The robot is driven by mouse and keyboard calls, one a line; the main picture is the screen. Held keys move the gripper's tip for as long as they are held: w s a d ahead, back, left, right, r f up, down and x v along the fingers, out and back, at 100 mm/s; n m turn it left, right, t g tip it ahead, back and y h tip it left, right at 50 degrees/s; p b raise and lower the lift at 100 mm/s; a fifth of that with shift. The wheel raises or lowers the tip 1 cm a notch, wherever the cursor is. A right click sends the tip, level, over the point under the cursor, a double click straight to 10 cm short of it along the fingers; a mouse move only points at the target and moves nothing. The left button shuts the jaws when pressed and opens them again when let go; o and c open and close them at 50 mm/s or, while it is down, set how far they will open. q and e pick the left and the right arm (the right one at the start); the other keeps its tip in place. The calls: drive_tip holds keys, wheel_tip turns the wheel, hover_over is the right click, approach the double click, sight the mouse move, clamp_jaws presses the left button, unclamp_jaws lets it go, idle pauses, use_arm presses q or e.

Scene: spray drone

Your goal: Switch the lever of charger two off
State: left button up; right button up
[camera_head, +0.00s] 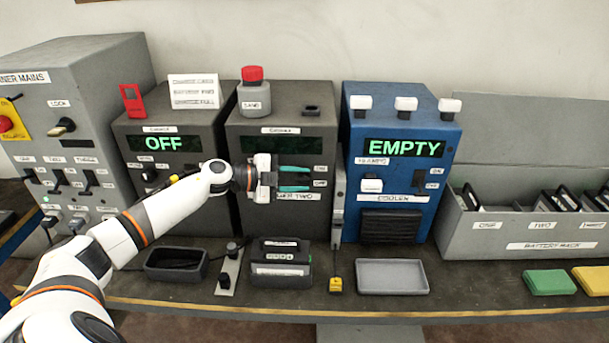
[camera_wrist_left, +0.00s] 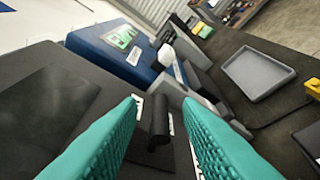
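Charger two appears to be the middle dark grey box (camera_head: 245,118), with a small white label on top of its front that is too blurred to read. Its display (camera_head: 262,143) is dark. My left gripper (camera_head: 308,179) is in front of this box, with its teal fingers pointing right. In the left wrist view the gripper (camera_wrist_left: 160,125) is open. A black lever (camera_wrist_left: 160,118) stands between the fingertips, with gaps visible on both sides. In the head view the gripper hides the lever. My right gripper is not in view.
The left charger (camera_head: 125,128) reads OFF. The blue cooler (camera_head: 447,135) at right reads EMPTY. A battery (camera_head: 283,250), a black tray (camera_head: 176,264) and a grey tray (camera_head: 392,276) lie on the bench in front. A bottle with a red cap (camera_head: 254,98) stands on the middle box.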

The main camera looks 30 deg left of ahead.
use_arm(q)
drive_tip(key=shift+x, duration=0.9)
drive_tip(key=shift+w+d, duration=0.1)
clamp_jaws()
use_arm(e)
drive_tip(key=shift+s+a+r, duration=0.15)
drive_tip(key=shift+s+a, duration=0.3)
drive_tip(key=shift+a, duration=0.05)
